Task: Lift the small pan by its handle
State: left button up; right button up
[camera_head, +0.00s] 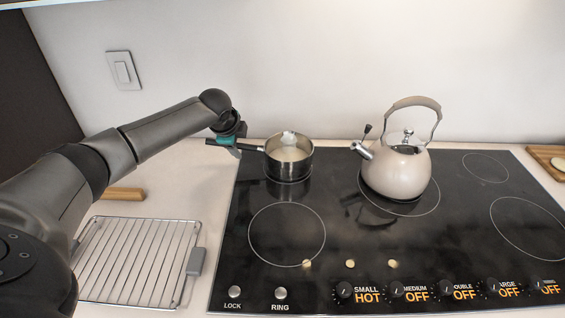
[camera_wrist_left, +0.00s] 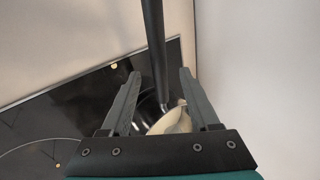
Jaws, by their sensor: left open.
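The small pan (camera_head: 289,168) is a steel pot with pale contents, standing upright on the back-left ring of the hob. Its dark handle (camera_head: 252,148) points left, toward my left gripper (camera_head: 228,140). In the left wrist view the left gripper (camera_wrist_left: 160,73) is open, with its two dark fingers apart. The dark handle (camera_wrist_left: 154,45) appears in the gap between them. Pale pan contents (camera_wrist_left: 172,122) show below, near the gripper's base. I cannot tell whether either finger touches the handle. My right gripper is out of view.
A beige kettle (camera_head: 397,172) stands on the hob (camera_head: 340,275) right of the pan. A wire rack (camera_head: 140,260) lies on the counter at left. The wall (camera_head: 300,70) is close behind. The front-left ring is clear. A wooden board (camera_head: 548,160) lies at far right.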

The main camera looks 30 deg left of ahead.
pick_arm(q)
grip_shut()
dwell(0.4)
dwell(0.9)
jog(key=shift+r, duration=0.2)
